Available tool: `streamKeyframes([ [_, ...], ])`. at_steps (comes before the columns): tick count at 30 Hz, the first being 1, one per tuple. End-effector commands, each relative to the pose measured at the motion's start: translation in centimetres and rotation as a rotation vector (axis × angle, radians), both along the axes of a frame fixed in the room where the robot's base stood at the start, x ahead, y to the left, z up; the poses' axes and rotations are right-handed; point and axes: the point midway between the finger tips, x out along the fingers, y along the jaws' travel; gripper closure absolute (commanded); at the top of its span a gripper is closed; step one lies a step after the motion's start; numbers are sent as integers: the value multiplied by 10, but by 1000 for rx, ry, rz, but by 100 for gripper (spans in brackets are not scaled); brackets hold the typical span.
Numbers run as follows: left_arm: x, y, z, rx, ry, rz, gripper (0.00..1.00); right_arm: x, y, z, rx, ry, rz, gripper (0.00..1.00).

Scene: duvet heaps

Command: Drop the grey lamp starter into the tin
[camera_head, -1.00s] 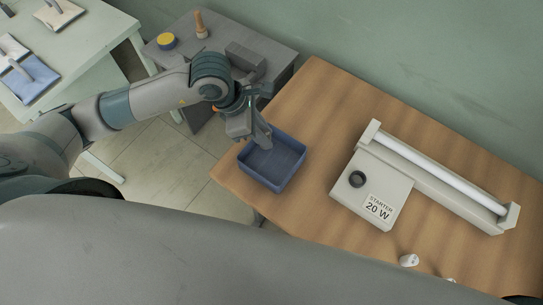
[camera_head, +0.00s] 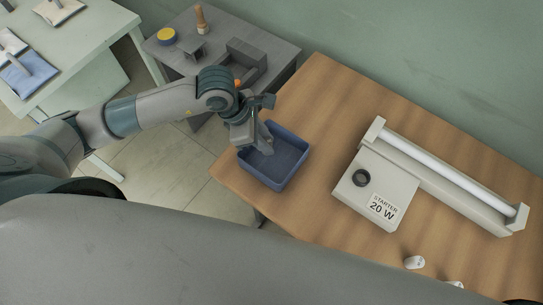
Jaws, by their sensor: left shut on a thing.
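The blue open-topped tin (camera_head: 283,178) stands at the left end of the wooden table. My left gripper (camera_head: 266,150) points down over the tin's far left part, with its tips inside the rim in the picture. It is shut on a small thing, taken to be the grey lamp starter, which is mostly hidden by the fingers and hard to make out. I cannot tell whether it touches the tin. My right gripper is not in view.
A lamp fitting with a tube (camera_head: 445,178) and a box marked "STARTER 20 W" (camera_head: 375,195) lie to the right. Two small white pieces (camera_head: 414,262) lie at the front edge. A grey side table (camera_head: 285,52) stands behind my left arm. Bare wood lies between tin and fitting.

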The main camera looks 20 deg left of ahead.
Motion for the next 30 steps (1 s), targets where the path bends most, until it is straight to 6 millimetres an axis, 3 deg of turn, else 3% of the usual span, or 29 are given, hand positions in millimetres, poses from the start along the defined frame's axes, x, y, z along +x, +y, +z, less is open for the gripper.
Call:
streamKeyframes([
  [8, 0, 0, 0, 0, 0, 0, 99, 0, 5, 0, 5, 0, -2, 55],
  [9, 0, 0, 0, 0, 0, 0, 69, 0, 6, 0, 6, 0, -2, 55],
  [11, 0, 0, 0, 0, 0, 0, 56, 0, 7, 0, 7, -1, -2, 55],
  [23, 0, 1, 2, 0, 0, 0, 56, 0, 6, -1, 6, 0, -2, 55],
  [30, -2, 9, 19, 0, -2, 0, 56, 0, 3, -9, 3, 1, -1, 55],
])
